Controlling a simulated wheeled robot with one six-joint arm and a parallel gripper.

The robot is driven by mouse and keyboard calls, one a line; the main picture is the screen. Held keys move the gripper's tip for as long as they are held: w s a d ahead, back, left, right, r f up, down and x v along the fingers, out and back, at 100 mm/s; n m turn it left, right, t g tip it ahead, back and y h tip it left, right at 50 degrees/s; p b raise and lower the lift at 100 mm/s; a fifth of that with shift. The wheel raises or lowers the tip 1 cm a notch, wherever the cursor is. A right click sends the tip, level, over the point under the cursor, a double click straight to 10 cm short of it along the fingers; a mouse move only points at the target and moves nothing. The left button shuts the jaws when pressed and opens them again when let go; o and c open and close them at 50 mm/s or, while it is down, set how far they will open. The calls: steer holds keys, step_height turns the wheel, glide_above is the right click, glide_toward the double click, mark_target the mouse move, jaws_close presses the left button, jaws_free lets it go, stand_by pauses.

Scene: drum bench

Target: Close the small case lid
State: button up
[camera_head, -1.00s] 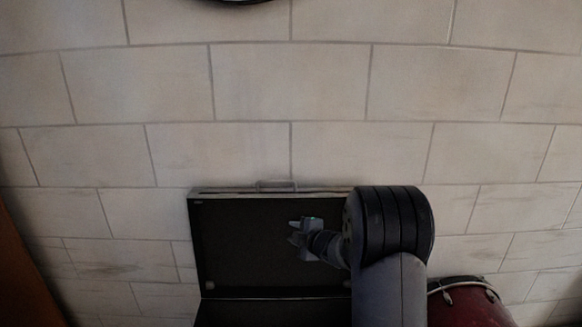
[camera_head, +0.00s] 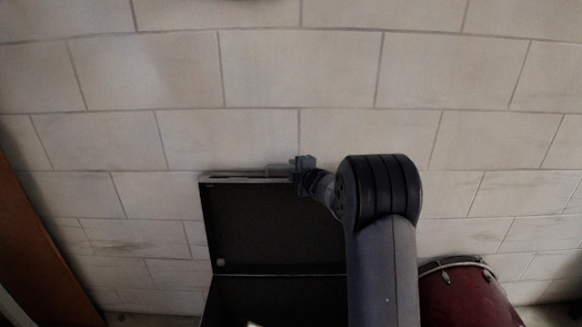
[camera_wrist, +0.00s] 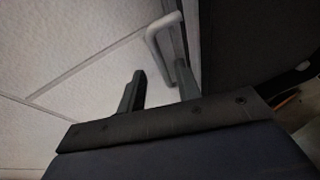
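The small case (camera_head: 270,300) is black with a pale metal edge, and its lid (camera_head: 258,225) stands open, upright near the wall. A light handle (camera_head: 277,170) sits on the lid's top edge; it also shows in the wrist view (camera_wrist: 157,40). My gripper (camera_head: 303,165) is at the lid's top edge, at the right end of the handle. In the wrist view its two dark fingers (camera_wrist: 160,82) are spread apart, one near each side of the handle's lower end. I cannot tell whether they touch it. My arm hides the right part of the case.
A tiled wall (camera_head: 300,75) rises behind the case. A red drum (camera_head: 465,295) stands at the lower right, close to my arm. A brown wooden panel (camera_head: 45,260) is at the left edge. The floor between panel and case looks clear.

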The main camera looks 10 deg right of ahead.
mark_target(289, 167)
steer(key=shift+x, duration=1.6)
jaws_close()
